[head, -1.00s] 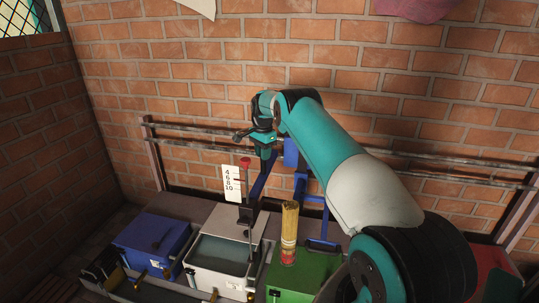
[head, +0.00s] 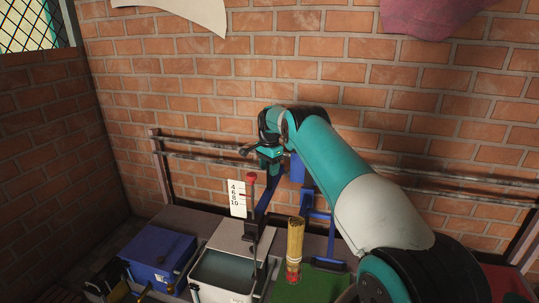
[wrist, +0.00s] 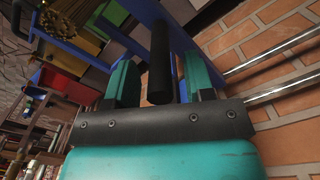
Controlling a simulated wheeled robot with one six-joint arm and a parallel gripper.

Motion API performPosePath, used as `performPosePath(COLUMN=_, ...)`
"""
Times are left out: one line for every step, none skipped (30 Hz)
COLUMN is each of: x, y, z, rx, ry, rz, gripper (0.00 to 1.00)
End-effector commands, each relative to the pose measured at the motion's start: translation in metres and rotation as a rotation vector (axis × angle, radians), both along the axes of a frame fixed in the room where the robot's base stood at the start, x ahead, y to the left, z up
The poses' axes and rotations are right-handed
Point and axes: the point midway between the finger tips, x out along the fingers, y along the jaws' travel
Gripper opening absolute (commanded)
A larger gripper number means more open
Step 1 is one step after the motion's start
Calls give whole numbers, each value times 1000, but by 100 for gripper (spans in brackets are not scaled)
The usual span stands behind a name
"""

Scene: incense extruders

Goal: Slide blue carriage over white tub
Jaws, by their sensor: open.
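The blue carriage (head: 318,225) hangs on two horizontal metal rails along the brick wall, with its lower frame behind the green tub (head: 310,284). The white tub (head: 187,268) stands to the left of the green one. My gripper (head: 268,158) is up near the rails, at the carriage's upper left part. In the wrist view the open teal fingers (wrist: 160,78) stand on either side of a black upright handle (wrist: 160,45), beside blue carriage beams (wrist: 183,40). I cannot tell whether either finger touches it.
A blue tub (head: 160,248) stands left of the white one. A red-knobbed rod (head: 252,205) and a white number scale (head: 237,198) rise by the white tub. A yellow bundle of sticks (head: 295,243) stands upright by the green tub. My arm covers the right side.

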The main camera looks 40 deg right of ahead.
Motion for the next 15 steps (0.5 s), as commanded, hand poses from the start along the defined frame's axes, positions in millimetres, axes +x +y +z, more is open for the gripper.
performPosePath(x=0, y=0, z=7, rx=-1, ry=-3, rz=0, gripper=48)
performPosePath(x=0, y=-1, z=11, rx=-1, ry=-3, rz=0, gripper=48)
performPosePath(x=0, y=-1, z=18, rx=-1, ry=-3, rz=0, gripper=48)
performPosePath(x=0, y=-1, z=24, rx=-2, ry=-4, rz=0, gripper=48)
performPosePath(x=0, y=-1, z=31, rx=-2, ry=-5, rz=0, gripper=48)
performPosePath(x=1, y=-1, z=41, rx=-2, ry=-5, rz=0, gripper=48)
performPosePath(x=1, y=-1, z=48, rx=-2, ry=-5, rz=0, gripper=48)
performPosePath(x=0, y=-1, z=56, rx=-2, ry=-5, rz=0, gripper=48)
performPosePath(x=1, y=-1, z=67, rx=-3, ry=-6, rz=0, gripper=48)
performPosePath(x=0, y=-1, z=75, rx=-2, ry=-4, rz=0, gripper=48)
performPosePath(x=1, y=-1, z=83, rx=-3, ry=-6, rz=0, gripper=48)
performPosePath(x=0, y=-1, z=94, rx=-3, ry=-5, rz=-1, gripper=48)
performPosePath(x=1, y=-1, z=101, rx=-2, ry=-5, rz=-1, gripper=48)
performPosePath(x=1, y=-1, z=109, rx=-3, ry=-5, rz=-1, gripper=48)
performPosePath(x=0, y=0, z=118, rx=-2, ry=-4, rz=-1, gripper=48)
